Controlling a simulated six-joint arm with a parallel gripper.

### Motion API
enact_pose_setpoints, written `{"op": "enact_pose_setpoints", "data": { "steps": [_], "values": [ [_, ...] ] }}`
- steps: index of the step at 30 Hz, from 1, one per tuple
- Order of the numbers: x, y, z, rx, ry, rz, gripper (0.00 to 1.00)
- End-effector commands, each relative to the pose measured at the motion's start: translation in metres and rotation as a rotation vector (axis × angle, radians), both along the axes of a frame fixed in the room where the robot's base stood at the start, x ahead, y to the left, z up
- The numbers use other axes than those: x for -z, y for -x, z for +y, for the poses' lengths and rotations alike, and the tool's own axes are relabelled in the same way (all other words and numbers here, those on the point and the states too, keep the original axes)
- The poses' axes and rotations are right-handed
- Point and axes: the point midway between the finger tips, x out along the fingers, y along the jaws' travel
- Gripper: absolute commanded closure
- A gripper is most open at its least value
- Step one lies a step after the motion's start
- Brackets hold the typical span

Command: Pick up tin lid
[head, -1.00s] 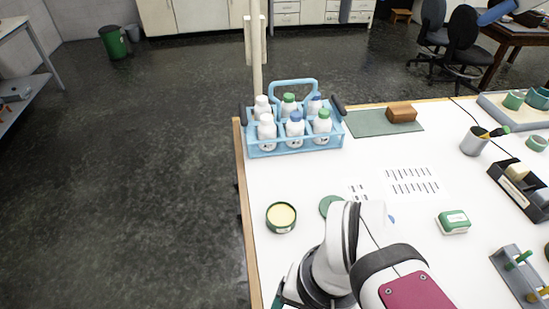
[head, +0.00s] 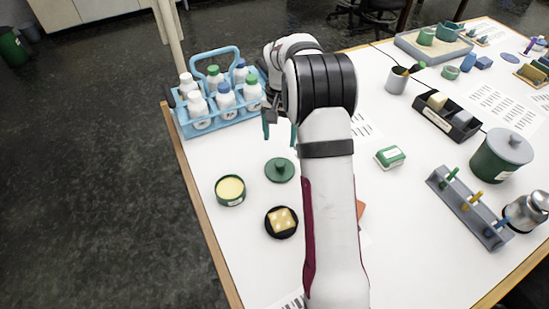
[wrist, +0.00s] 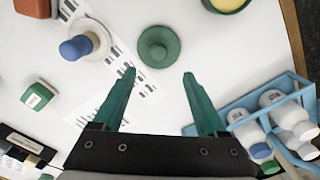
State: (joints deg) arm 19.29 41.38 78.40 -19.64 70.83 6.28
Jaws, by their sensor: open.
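The tin lid (head: 279,171) is a green disc with a round knob, lying flat on the white table. It also shows in the wrist view (wrist: 158,47), just beyond my fingertips and roughly centred between them. The open green tin (head: 230,190) with cream-coloured contents stands to its left in the head view; its edge shows at the top of the wrist view (wrist: 227,4). My gripper (head: 280,132) is open and empty, above the table on the far side of the lid. In the wrist view its two green fingers (wrist: 159,75) are spread wide, apart from the lid.
A blue bottle carrier (head: 222,118) with several bottles stands close to my gripper. A black dish (head: 281,222) with a yellowish block lies nearer the front. A blue-knobbed white piece (wrist: 77,47) stands beside the lid in the wrist view. A green-and-white box (head: 390,157) lies right.

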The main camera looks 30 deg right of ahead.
Motion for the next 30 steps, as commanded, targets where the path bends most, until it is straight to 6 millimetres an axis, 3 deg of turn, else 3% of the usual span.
{"op": "enact_pose_setpoints", "data": {
  "steps": [3,8,15,23,30],
  "values": [
    [0.03,0.001,0.0,-0.001,-0.001,0.003,0.25],
    [0.051,0.001,0.0,0.0,-0.001,0.001,0.25],
    [0.096,0.002,-0.002,-0.001,-0.001,0.0,0.25],
    [0.101,0.002,-0.002,-0.001,-0.001,-0.004,0.25],
    [0.101,0.002,-0.002,-0.001,-0.001,-0.004,0.69]
  ]
}}
